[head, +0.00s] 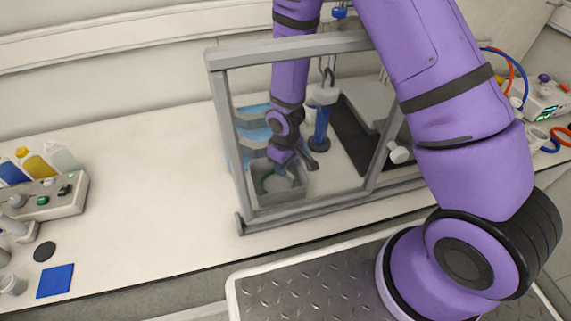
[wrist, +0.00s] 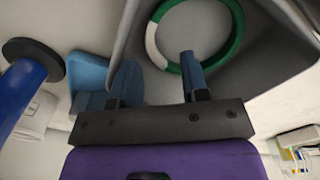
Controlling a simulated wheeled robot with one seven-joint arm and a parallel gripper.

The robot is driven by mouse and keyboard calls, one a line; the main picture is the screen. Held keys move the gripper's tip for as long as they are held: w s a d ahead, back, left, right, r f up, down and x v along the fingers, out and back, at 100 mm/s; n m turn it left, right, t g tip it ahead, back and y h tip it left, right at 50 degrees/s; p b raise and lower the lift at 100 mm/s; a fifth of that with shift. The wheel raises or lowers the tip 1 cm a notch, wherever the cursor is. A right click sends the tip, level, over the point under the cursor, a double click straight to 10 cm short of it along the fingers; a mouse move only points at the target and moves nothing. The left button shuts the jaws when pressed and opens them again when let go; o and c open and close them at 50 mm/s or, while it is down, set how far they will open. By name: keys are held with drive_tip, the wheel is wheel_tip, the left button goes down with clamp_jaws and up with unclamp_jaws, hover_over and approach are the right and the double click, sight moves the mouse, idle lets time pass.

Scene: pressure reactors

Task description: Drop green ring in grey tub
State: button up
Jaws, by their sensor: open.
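The grey tub (head: 297,190) stands on the bench behind the metal frame in the head view, and it also shows in the wrist view (wrist: 258,88). The green ring (wrist: 238,35), with a white section, lies inside the tub in the wrist view; a bit of green ring (head: 264,183) shows in the tub in the head view. My gripper (wrist: 155,75) is open, its two blue-tipped fingers spread apart. One finger overlaps the ring's lower edge in the picture; I cannot tell whether they touch. In the head view my gripper (head: 290,165) is at the tub, partly hidden.
A grey frame (head: 290,50) surrounds the area. A blue cylinder on a dark base (head: 320,143) stands close right of my arm. Blue bins (head: 253,132) stand behind the tub.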

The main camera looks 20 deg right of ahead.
wheel_tip(320, 180, up, 11)
drive_tip(key=shift+f, duration=0.15)
idle(0.4)
